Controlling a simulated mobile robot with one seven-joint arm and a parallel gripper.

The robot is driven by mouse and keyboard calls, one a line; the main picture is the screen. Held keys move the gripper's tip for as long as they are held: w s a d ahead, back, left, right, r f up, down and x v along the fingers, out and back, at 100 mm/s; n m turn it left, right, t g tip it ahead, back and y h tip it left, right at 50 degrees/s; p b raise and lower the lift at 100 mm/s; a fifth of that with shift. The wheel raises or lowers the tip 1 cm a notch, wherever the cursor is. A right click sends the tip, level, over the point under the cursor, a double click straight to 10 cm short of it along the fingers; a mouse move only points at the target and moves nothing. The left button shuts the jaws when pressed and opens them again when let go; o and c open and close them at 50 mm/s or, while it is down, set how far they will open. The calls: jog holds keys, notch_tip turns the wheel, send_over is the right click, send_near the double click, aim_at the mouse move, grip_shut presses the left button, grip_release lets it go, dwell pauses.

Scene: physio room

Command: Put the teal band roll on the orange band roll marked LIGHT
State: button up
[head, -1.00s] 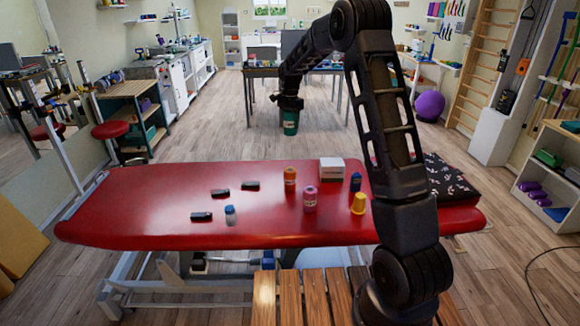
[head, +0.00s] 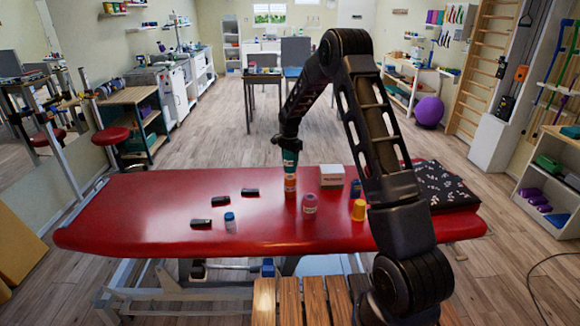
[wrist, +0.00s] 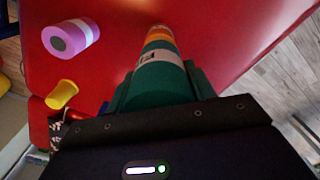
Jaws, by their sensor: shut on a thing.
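The teal band roll (head: 290,159) is upright in my gripper (head: 289,146), directly above the orange band roll (head: 290,184) in the head view. The orange roll stands upright on the red treatment table (head: 150,215). In the wrist view, the teal roll (wrist: 162,80) sits between the fingers of my gripper (wrist: 160,88), with part of a printed white label showing. The orange roll (wrist: 158,34) shows just beyond its end, roughly in line. I cannot tell whether the two rolls touch. The orange roll's marking is too small to read.
A pink roll (head: 310,203), yellow cup (head: 359,210), dark blue bottle (head: 356,188) and white box (head: 332,176) stand close by to the right. A clear blue-capped bottle (head: 230,222) and small black items (head: 200,223) lie left. The table's left end is clear.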

aim_at(290, 165)
jog(key=shift+f, duration=1.6)
jog(key=shift+f, duration=0.1)
jog(key=o, duration=1.2)
